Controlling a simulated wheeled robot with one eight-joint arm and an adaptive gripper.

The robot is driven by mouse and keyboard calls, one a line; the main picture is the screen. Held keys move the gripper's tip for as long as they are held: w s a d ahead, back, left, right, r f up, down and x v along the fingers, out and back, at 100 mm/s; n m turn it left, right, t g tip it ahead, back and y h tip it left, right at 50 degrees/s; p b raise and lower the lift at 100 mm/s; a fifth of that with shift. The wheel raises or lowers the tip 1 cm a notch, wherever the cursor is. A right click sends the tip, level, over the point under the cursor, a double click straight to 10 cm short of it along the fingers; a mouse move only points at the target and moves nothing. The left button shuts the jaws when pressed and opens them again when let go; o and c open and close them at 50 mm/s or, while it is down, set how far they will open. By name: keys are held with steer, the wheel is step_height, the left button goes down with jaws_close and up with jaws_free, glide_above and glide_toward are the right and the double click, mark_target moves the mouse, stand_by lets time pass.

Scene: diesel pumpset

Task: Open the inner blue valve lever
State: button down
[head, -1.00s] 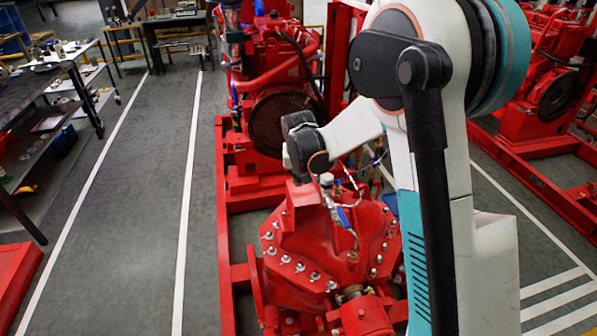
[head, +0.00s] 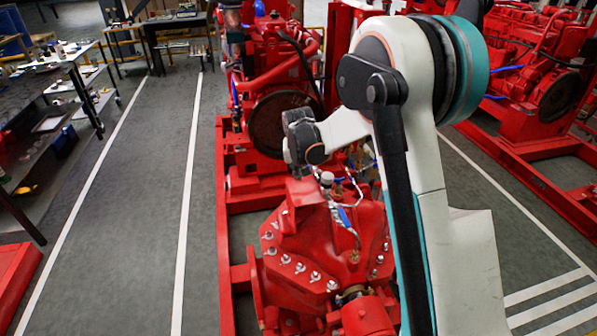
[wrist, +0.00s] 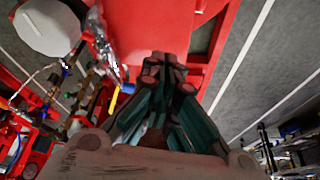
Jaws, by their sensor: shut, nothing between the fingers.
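In the head view a blue valve lever (head: 344,216) sits on the thin piping above the red pump casing (head: 300,250). A second small blue part (head: 338,181) shows higher up, close to a round gauge. I cannot tell for sure which is the inner lever. In the wrist view my gripper (wrist: 165,62) is shut and empty, its fingertips over a red surface. Valve piping lies to its left there, with a small blue part (wrist: 66,72) on it. In the head view my dark wrist is above the casing, and my fingers cannot be made out.
A red engine with a large dark flywheel (head: 283,122) stands behind the casing. A round pale gauge (wrist: 47,27) is at the wrist view's upper left. A workbench (head: 70,62) stands far left. The grey floor between the white lines is clear.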

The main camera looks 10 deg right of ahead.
steer(key=shift+w+a+m, duration=0.2)
steer(key=shift+w+m, duration=0.3)
steer(key=shift+m, duration=0.1)
steer(key=shift+w+m+h, duration=0.3)
steer(key=shift+m+h, duration=0.1)
steer(key=shift+m, duration=0.1)
steer(key=shift+w+a+m+g+h, duration=0.1)
steer(key=shift+w+m+g+h, duration=0.25)
steer(key=shift+w+m, duration=0.65)
steer(key=w+m, duration=0.1)
steer(key=m, duration=0.1)
steer(key=w+m+g+h, duration=0.1)
steer(key=shift+w+d+m, duration=0.25)
steer(key=shift+d+m, duration=0.1)
steer(key=shift+m, duration=0.05)
steer(key=w+d+m, duration=0.1)
steer(key=m, duration=0.1)
steer(key=w+d+m+g, duration=0.1)
steer(key=m, duration=0.1)
steer(key=w+d+m+g+h, duration=0.1)
steer(key=w+m, duration=0.1)
steer(key=shift+d+p, duration=0.25)
steer(key=shift+p, duration=0.1)
steer(key=shift+d, duration=0.1)
